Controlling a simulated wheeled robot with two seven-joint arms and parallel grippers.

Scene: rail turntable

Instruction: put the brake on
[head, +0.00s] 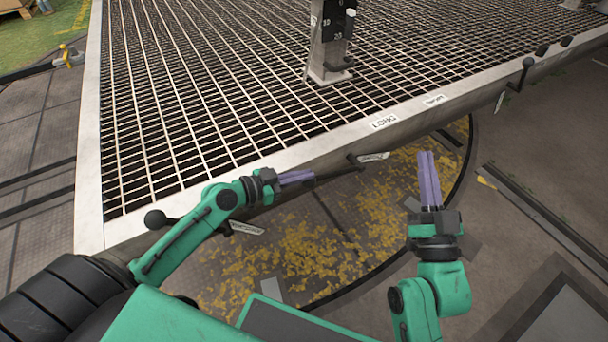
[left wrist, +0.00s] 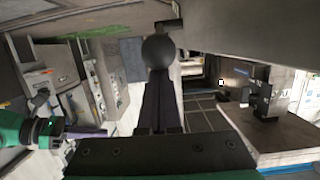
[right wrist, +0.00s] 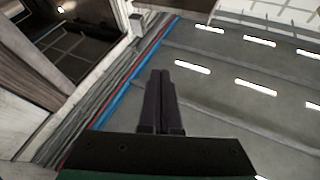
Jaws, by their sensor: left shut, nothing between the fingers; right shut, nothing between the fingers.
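A lever with a black ball knob (head: 155,219) sticks out from the turntable's front side at the left, beside my left forearm. A dark lever stub (head: 353,160) shows at the middle of that side, and another black-knobbed lever (head: 528,64) at the right. The pictures do not show which is the brake. My left gripper (head: 311,175) is shut and empty, pointing right, just left of the middle stub. In the left wrist view a black ball (left wrist: 158,50) shows straight beyond its fingertips. My right gripper (head: 425,154) is shut and empty, below the front edge, apart from the levers.
The grated turntable deck (head: 90,180) fills the far side, its pale rim in front of me. A post with a dark numbered plate (head: 333,45) stands on it. Labels (head: 383,122) lie on the rim; small plates (head: 374,157) hang by the levers. Yellow-flecked floor (head: 300,250) lies below.

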